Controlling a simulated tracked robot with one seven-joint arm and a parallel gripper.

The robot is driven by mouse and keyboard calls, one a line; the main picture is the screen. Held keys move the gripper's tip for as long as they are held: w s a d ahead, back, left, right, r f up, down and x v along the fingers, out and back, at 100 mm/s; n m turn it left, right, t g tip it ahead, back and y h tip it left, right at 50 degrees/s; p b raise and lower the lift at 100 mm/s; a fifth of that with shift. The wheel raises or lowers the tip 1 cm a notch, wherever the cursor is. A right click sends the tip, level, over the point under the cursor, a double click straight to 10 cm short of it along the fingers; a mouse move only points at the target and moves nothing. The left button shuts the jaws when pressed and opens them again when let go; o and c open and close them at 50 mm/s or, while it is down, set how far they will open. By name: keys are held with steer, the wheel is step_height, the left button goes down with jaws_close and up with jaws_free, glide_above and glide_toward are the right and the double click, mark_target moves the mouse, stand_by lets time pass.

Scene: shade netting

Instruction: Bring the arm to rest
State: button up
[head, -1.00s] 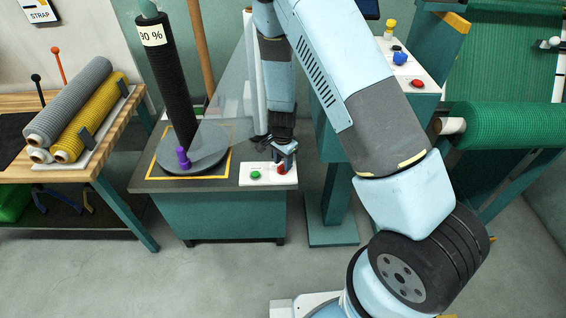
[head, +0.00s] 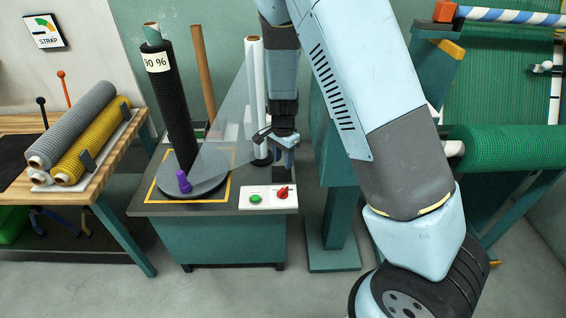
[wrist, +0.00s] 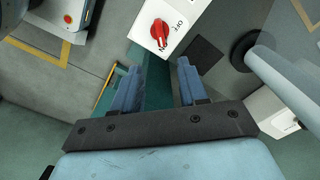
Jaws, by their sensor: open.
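My gripper (head: 277,140) is in the middle of the head view, open and empty. It hangs above and behind the control panel (head: 268,198) at the right front corner of the wrapping machine. The panel's red knob (head: 283,192) and green button (head: 255,199) show clear of the gripper. In the wrist view my two blue fingers (wrist: 157,84) are spread apart with nothing between them. The red knob (wrist: 160,33) lies beyond them, its pale mark pointing at lettering that is partly cut off. My arm is bent, its upper links crossing the right of the head view.
A black netting roll (head: 172,105) stands tilted on the round turntable (head: 200,185), with a purple clamp (head: 184,181) at its foot. A white film roll (head: 257,95) stands close behind my gripper. A teal post (head: 342,210) is to the right. Rolls lie on the left bench.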

stand_by(0.4)
steer(key=s+d+r+n+t+y, duration=0.15)
steer(key=s+d+r, duration=0.3)
steer(key=r, duration=0.75)
steer(key=s+d+r+n+t+y, duration=0.1)
steer(key=s+d+r+n, duration=0.3)
steer(key=r, duration=0.7)
steer(key=s+d+r+n+t+h, duration=0.1)
steer(key=s+d+r+n, duration=0.1)
steer(key=s+d+r, duration=0.3)
steer(key=s+d+r+n+t+h, duration=0.1)
steer(key=s+d+r, duration=0.4)
steer(key=s, duration=0.7)
step_height(320, 180, up, 2)
steer(key=shift+s+r+n+t, duration=0.15)
steer(key=shift+r+n+t, duration=0.05)
steer(key=shift+n+t, duration=0.35)
steer(key=shift+h, duration=0.25)
steer(key=shift+c, duration=0.2)
